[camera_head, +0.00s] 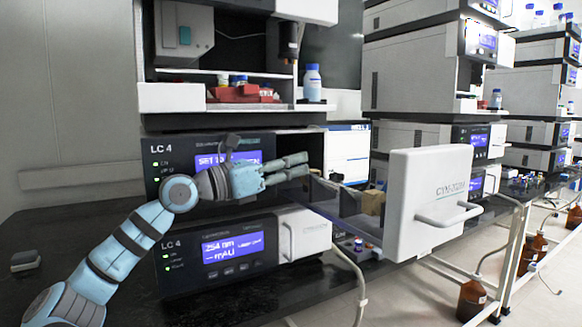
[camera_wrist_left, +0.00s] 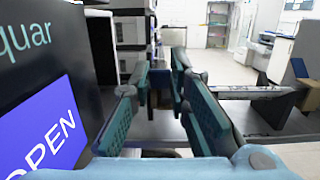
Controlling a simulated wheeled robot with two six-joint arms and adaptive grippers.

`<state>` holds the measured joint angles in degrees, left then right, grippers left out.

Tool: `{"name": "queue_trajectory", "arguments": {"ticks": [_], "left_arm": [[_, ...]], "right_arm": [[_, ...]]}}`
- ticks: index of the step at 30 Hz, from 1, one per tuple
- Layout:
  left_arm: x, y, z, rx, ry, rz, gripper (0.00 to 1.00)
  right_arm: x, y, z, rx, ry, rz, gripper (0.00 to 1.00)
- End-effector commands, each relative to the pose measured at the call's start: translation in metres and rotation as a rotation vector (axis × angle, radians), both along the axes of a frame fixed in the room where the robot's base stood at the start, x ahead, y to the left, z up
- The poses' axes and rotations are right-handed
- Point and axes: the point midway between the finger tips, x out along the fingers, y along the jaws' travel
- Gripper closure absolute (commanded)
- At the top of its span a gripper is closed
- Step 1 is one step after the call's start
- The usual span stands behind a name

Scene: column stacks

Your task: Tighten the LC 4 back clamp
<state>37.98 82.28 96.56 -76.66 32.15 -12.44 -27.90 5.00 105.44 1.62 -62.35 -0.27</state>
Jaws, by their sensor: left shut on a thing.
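The upper LC 4 module (camera_head: 165,160) has its column drawer pulled out to the right, with a white front (camera_head: 425,200) and handle. My left gripper (camera_head: 307,165) reaches across the module's face to the open drawer, its fingers pointing right. In the left wrist view, the fingers of my left gripper (camera_wrist_left: 163,85) come close together above the drawer, shut on a small part. This part seems to be the back clamp, but it is mostly hidden between the fingers. The module's display (camera_wrist_left: 48,140) reads OPEN there. My right gripper is not in view.
A lower LC 4 module (camera_head: 225,250) with a closed white door stands below. A red tray (camera_head: 240,94) and a blue-capped bottle (camera_head: 312,82) stand on the shelf above. Dark drawer dividers (camera_head: 350,208) lie right of the gripper. More instrument stacks stand further right.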

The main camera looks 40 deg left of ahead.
Motion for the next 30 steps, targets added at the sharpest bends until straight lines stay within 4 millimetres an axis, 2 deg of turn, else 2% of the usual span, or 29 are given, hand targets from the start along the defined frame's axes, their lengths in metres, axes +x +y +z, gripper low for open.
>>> {"name": "queue_trajectory", "arguments": {"ticks": [3, 4, 7, 8, 20, 26, 30], "left_arm": [[0.000, 0.000, 0.001, 0.000, -0.004, 0.002, 1.00], [0.000, 0.000, 0.001, 0.000, -0.004, 0.002, 0.81], [0.000, 0.000, 0.001, 0.000, -0.004, 0.001, 0.65], [0.000, 0.000, 0.001, 0.000, -0.003, 0.001, 0.63], [-0.001, 0.001, 0.007, -0.001, -0.008, -0.002, 0.63], [0.000, -0.001, 0.036, -0.006, -0.014, -0.003, 0.63], [0.000, 0.000, 0.065, -0.007, -0.013, -0.002, 0.63]], "right_arm": [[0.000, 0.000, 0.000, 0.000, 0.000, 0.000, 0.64], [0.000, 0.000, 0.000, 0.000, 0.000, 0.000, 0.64], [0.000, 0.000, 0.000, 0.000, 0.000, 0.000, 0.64], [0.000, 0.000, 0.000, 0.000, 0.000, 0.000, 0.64], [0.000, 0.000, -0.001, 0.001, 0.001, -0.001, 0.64], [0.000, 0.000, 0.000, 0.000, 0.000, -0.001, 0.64], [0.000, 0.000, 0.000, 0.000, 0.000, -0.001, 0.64]]}}
